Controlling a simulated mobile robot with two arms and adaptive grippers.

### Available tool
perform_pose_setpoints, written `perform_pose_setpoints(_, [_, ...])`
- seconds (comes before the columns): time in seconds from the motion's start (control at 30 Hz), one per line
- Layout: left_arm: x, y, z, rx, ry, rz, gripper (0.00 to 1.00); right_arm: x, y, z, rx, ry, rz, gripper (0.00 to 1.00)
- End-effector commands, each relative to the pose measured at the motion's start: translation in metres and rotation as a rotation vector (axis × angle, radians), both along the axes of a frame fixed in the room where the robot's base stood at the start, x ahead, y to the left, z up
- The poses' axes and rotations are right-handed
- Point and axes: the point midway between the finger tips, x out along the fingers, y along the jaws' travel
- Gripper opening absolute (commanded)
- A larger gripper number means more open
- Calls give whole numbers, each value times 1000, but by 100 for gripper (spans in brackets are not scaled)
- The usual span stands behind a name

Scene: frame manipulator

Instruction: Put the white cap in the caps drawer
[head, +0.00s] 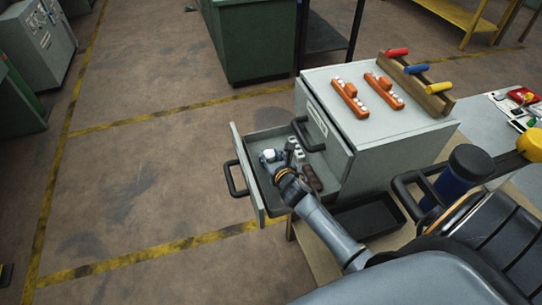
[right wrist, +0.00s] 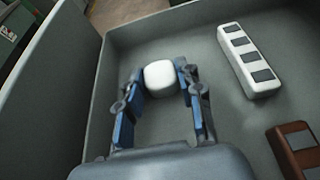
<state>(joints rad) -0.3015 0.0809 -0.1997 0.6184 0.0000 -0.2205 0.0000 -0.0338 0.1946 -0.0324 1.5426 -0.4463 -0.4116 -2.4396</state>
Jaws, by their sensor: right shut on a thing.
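The white cap (head: 268,155) is between the fingertips of my right gripper (head: 272,160), which is shut on it. In the right wrist view the cap (right wrist: 160,76) sits between the blue-padded fingers of the right gripper (right wrist: 160,88). Gripper and cap are inside the outline of a pulled-out grey drawer (head: 237,170); the drawer's wall also shows in the right wrist view (right wrist: 72,60). I cannot tell whether the cap touches the drawer floor. The drawer's label is not readable. My left gripper is out of view.
The drawer also holds a white block with dark squares (right wrist: 248,58) and a brown block (right wrist: 296,150), right of the gripper. The grey cabinet (head: 400,150) carries orange bars and a wooden rack (head: 425,95) with coloured handles. A black tray (head: 370,218) lies in front.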

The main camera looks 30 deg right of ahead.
Motion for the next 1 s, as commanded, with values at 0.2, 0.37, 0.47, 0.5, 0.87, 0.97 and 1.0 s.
perform_pose_setpoints(0.2, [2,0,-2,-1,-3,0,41,0,0,-3,0,0,0,42])
perform_pose_setpoints(0.37, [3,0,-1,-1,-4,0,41,0,0,-2,0,0,0,59])
perform_pose_setpoints(0.47, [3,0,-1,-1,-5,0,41,0,0,-2,0,0,0,59])
perform_pose_setpoints(0.5, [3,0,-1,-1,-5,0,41,0,0,-2,0,0,0,59])
perform_pose_setpoints(0.87, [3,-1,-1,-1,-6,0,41,-26,6,10,-2,0,3,59])
perform_pose_setpoints(0.97, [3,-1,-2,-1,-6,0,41,-45,11,18,-2,1,2,59])
perform_pose_setpoints(1.0, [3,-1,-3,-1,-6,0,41,-53,12,21,-2,2,2,59])
